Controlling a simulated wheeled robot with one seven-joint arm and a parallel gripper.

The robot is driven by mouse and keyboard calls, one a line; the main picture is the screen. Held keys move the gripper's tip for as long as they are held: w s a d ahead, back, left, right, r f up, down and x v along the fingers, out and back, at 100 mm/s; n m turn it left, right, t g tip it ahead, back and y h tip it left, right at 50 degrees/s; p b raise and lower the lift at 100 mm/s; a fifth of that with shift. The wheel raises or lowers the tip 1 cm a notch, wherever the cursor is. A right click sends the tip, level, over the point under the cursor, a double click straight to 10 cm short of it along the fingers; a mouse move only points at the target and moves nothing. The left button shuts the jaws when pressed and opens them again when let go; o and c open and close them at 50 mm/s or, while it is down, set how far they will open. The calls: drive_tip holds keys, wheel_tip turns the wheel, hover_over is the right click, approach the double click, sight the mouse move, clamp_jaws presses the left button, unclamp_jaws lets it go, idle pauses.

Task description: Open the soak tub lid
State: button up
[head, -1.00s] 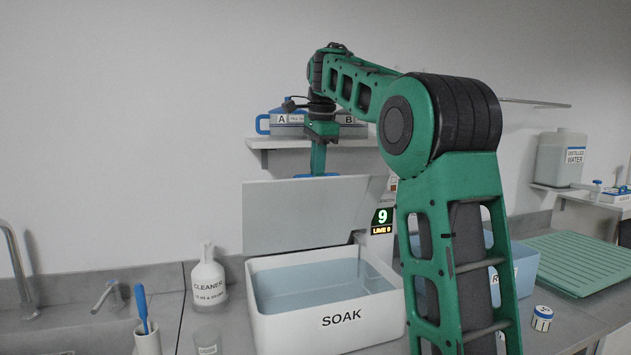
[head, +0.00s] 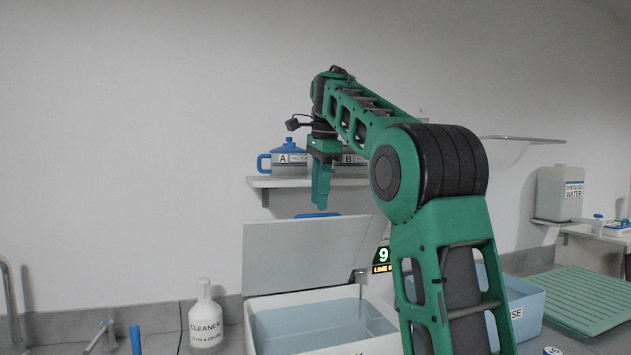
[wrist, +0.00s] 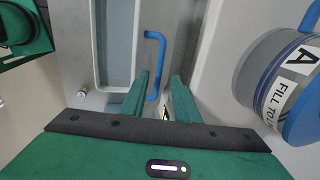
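The white soak tub (head: 335,297) stands on the counter, holding pale blue water. Its grey lid (head: 300,252) stands raised at the tub's back, tilted up near upright. The lid's blue handle (head: 317,215) shows at its top edge, and also in the wrist view (wrist: 152,60). My gripper (head: 321,200) points down just above the handle. In the wrist view my gripper (wrist: 162,82) has its fingers apart, with the handle seen between and beyond them and nothing clamped. The tub's front label is cut off by the frame.
A shelf (head: 262,183) behind the lid carries jug A (head: 288,160) and jug B, partly hidden by my arm. A cleaner bottle (head: 206,322) stands left of the tub. A blue rinse tub (head: 523,300) and green drying rack (head: 590,300) are at right.

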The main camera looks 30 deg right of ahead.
wheel_tip(320, 180, up, 6)
drive_tip(key=s, duration=0.1)
drive_tip(key=shift+a, duration=0.2)
drive_tip(key=shift+a+r, duration=0.1)
drive_tip(key=shift+r, duration=0.05)
drive_tip(key=shift+c, duration=0.7)
